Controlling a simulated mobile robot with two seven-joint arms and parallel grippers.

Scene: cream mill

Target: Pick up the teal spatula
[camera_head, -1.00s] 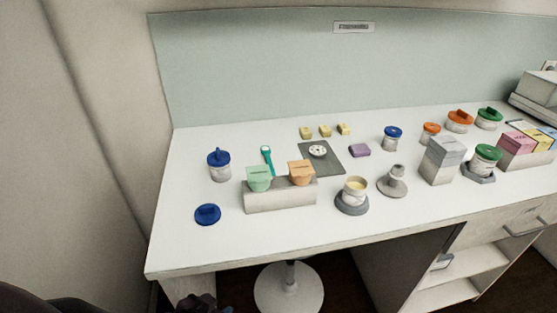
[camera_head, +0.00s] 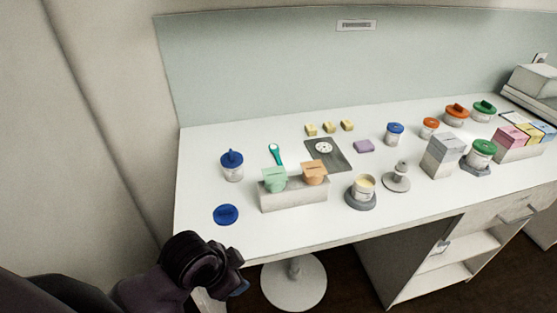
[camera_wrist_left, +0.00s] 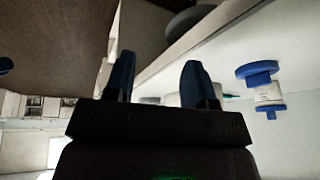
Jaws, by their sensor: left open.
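My left gripper (camera_head: 238,288) is low at the table's front left edge, well apart from the spatula. In the left wrist view its two dark blue fingers (camera_wrist_left: 152,82) are open with nothing between them. A small teal tip, probably the spatula (camera_wrist_left: 231,97), shows past the right finger there. My right gripper is not in view.
A blue lid (camera_head: 225,215) lies near the front left. The grey block (camera_head: 294,197) holds the green cup and an orange cup (camera_head: 314,172). A dark mat (camera_head: 338,161) lies right of the spatula. A white stool (camera_head: 294,285) stands below the table edge.

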